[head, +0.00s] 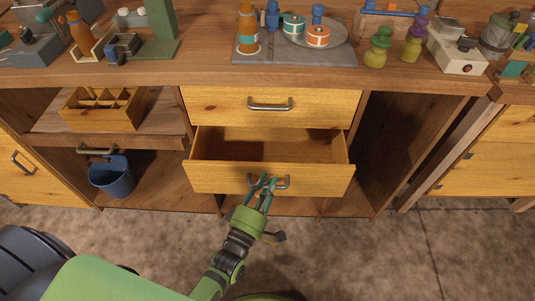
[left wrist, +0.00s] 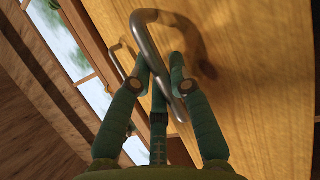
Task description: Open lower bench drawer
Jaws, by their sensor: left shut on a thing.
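The lower bench drawer (head: 207,178) stands partly pulled out below a closed upper drawer (head: 222,106) in the head view. Its inside shows as bare wood. My left gripper (head: 264,182) is at the lower drawer's front, with its fingers shut on the grey bar handle (head: 283,182). In the left wrist view, the fingers (left wrist: 166,85) close around the curved metal handle (left wrist: 147,38), against the yellow wooden drawer front (left wrist: 245,60). My right gripper is not in view.
A blue bucket (head: 111,178) hangs or stands in the left bay, under a shelf with a wooden divided box (head: 102,108). The right bay (head: 390,140) looks empty and dark. The bench top holds bottles, tins and a tray (head: 337,35). The floor (head: 370,255) in front is clear.

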